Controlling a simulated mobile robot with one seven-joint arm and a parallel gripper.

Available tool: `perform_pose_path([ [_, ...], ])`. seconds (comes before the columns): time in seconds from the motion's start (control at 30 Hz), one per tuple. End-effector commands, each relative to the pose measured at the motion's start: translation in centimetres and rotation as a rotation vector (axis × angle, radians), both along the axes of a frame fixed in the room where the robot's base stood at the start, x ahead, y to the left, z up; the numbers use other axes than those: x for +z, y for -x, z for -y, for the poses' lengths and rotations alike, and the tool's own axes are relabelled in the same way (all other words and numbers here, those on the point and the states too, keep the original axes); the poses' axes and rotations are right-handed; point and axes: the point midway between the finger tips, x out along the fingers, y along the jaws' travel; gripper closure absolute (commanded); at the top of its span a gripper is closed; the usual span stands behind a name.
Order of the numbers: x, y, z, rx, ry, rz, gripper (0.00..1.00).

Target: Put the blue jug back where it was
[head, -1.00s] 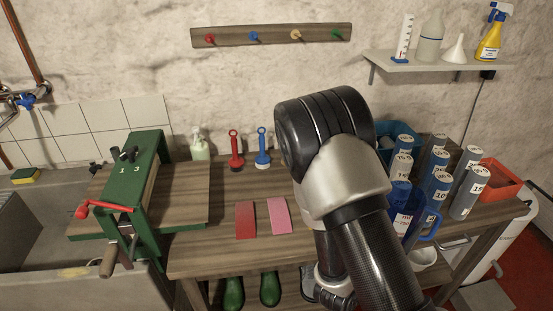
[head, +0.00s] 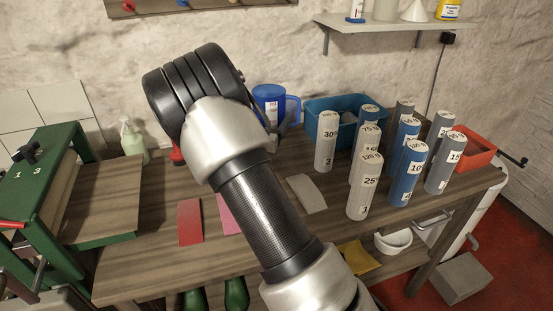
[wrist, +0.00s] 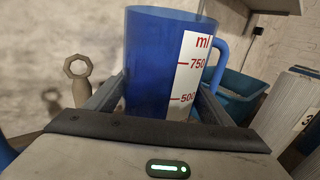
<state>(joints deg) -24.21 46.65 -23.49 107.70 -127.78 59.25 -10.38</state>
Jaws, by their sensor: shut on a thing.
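The blue jug (head: 269,98) is near the back of the workbench in the head view, left of the blue tub. My arm hides its lower part there. In the wrist view the jug (wrist: 152,60) stands upright between my fingers, with its white ml scale facing me and its handle on the right. My gripper (wrist: 160,98) is shut on the jug's body. In the head view my gripper is mostly hidden behind my arm. I cannot tell whether the jug's base touches the bench.
A beige ring-topped tool (wrist: 78,75) stands left of the jug. The blue tub (head: 320,128) is to its right. Several numbered grey and blue cylinders (head: 365,190) crowd the bench's right side. Red (head: 190,222) and grey (head: 306,193) slabs lie in front. A shelf (head: 390,25) hangs above.

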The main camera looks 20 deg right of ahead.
Motion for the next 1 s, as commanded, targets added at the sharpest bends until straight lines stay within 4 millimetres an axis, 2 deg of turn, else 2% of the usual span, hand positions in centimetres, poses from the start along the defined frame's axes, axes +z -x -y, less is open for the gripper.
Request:
perform_pose_path([
  [0.03, 0.3, -1.5, 1.4, -0.006, -0.002, 0.010, 0.63],
  [0.1, 1.5, -2.9, 2.8, -0.006, -0.001, 0.008, 0.63],
  [0.2, 2.7, -4.0, 3.9, -0.004, -0.001, 0.004, 0.63],
  [0.3, 2.6, -4.4, 4.4, -0.004, 0.000, 0.000, 0.63],
  [0.6, -2.5, -4.4, 4.4, -0.003, 0.000, -0.004, 0.63],
  [0.77, -3.9, -4.4, 4.4, -0.004, 0.000, -0.001, 0.63],
  [0.93, -6.4, -4.4, 4.4, -0.003, 0.000, -0.002, 0.63],
  [1.0, -6.7, -4.4, 4.3, -0.004, -0.001, 0.001, 0.63],
])
